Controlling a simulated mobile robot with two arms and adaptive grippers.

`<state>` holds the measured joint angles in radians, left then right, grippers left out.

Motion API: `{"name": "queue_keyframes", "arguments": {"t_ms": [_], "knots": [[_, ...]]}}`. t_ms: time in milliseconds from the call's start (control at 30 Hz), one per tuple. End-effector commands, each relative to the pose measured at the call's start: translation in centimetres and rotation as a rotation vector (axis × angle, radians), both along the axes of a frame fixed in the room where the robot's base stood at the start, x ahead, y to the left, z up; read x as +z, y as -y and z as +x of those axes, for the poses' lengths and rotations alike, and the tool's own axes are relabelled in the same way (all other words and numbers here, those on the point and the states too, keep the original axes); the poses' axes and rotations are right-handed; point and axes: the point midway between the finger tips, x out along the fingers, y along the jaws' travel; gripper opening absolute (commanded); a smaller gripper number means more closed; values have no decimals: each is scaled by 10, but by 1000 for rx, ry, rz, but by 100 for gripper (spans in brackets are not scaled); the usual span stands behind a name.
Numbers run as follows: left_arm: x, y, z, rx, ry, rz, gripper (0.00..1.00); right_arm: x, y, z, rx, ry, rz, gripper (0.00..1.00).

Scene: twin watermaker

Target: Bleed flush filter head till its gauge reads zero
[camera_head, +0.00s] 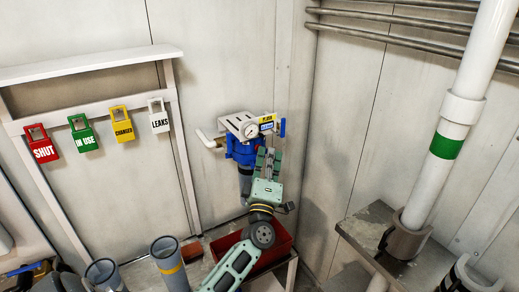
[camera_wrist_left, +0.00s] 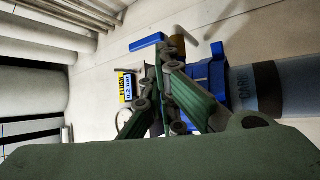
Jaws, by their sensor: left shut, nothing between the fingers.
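The flush filter head (camera_head: 232,148) is blue with a light metal bracket on top, mounted at the back wall near the corner. Its round white gauge (camera_head: 250,131) faces me, but the needle is too small to read. A yellow and blue label (camera_head: 266,121) sits beside it; in the left wrist view the label (camera_wrist_left: 126,87) seems to read "FLUSH 0.2 bar". A blue handle (camera_head: 282,127) sticks out at its right; it also shows beyond the fingertips (camera_wrist_left: 148,42). My left gripper (camera_head: 268,155) is shut and empty, in front of the head and below the label. Contact cannot be told.
A red bin (camera_head: 281,246) stands below the head. Grey open cylinders (camera_head: 168,262) stand at the front. Coloured tags, including a red SHUT tag (camera_head: 42,148), hang on a white rail at left. A white pipe with a green band (camera_head: 446,146) rises at right.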

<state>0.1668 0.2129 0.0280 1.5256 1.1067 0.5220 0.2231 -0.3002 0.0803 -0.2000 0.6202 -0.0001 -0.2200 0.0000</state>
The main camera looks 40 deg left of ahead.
Motion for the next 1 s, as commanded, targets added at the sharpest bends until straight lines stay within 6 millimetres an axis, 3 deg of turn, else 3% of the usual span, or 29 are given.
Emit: {"name": "queue_keyframes", "arguments": {"t_ms": [1000], "knots": [[0,22,-9,-1,-1,-1,0,9,0,0,0,0,0,30]]}}
